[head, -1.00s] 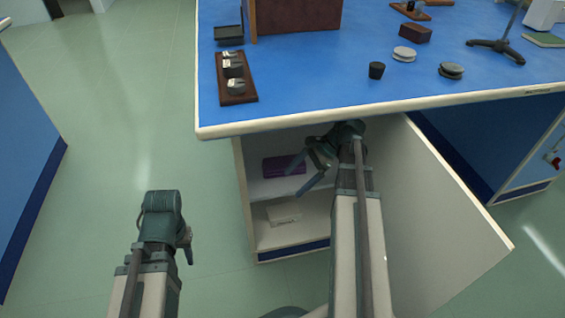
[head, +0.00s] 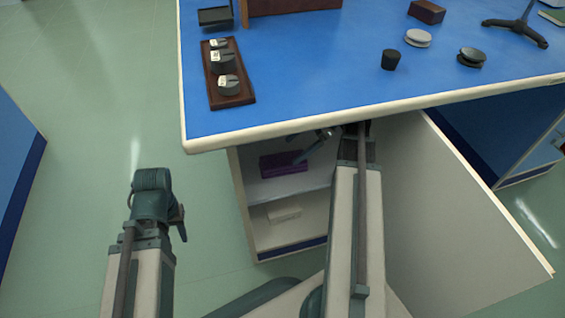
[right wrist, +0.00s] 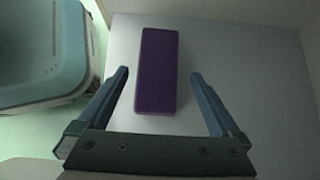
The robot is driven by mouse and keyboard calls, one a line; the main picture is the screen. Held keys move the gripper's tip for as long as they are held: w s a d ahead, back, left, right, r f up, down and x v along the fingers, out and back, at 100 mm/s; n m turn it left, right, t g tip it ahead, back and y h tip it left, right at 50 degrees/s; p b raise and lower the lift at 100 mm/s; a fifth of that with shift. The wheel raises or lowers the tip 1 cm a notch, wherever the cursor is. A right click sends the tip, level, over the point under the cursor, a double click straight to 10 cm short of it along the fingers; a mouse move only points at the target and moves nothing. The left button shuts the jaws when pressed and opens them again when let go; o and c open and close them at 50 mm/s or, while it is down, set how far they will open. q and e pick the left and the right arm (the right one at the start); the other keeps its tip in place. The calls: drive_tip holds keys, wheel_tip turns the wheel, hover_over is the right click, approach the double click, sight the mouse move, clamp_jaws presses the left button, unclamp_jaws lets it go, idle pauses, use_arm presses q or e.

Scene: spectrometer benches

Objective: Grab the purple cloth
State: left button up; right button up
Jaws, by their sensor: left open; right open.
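The purple cloth (head: 284,164) is a folded block lying on the upper shelf of the open cabinet under the blue bench. In the right wrist view the purple cloth (right wrist: 157,70) lies lengthwise ahead, its near end between the fingertips. My right gripper (right wrist: 160,80) is open, with a finger on each side of the cloth and a gap on both sides. In the head view my right gripper (head: 322,142) reaches into the cabinet, partly hidden by the bench edge. My left gripper (head: 180,222) hangs open and empty over the floor at left.
The cabinet door (head: 440,200) stands open to the right of my right arm. A white object (head: 284,212) lies on the lower shelf. The bench top (head: 310,75) overhangs the cabinet and holds a weight rack (head: 227,88) and a black stopper (head: 390,60).

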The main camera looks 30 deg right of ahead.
sight(283, 158)
use_arm(q)
drive_tip(key=shift+f, duration=0.6)
use_arm(e)
drive_tip(key=shift+x, duration=0.75)
drive_tip(key=b+x, duration=0.4)
drive_tip(key=shift+s+f, duration=0.15)
drive_tip(key=shift+f, duration=0.4)
drive_tip(key=shift+a+f+b, duration=0.15)
drive_tip(key=shift+a+b, duration=0.05)
drive_tip(key=shift+b, duration=0.1)
use_arm(q)
wheel_tip(283, 158, down, 4)
drive_tip(key=shift+r, duration=0.1)
use_arm(e)
drive_tip(key=c, duration=1.2)
use_arm(q)
drive_tip(key=shift+r+p, duration=0.2)
drive_tip(key=shift+p, duration=0.15)
use_arm(e)
drive_tip(key=shift+r, duration=0.35)
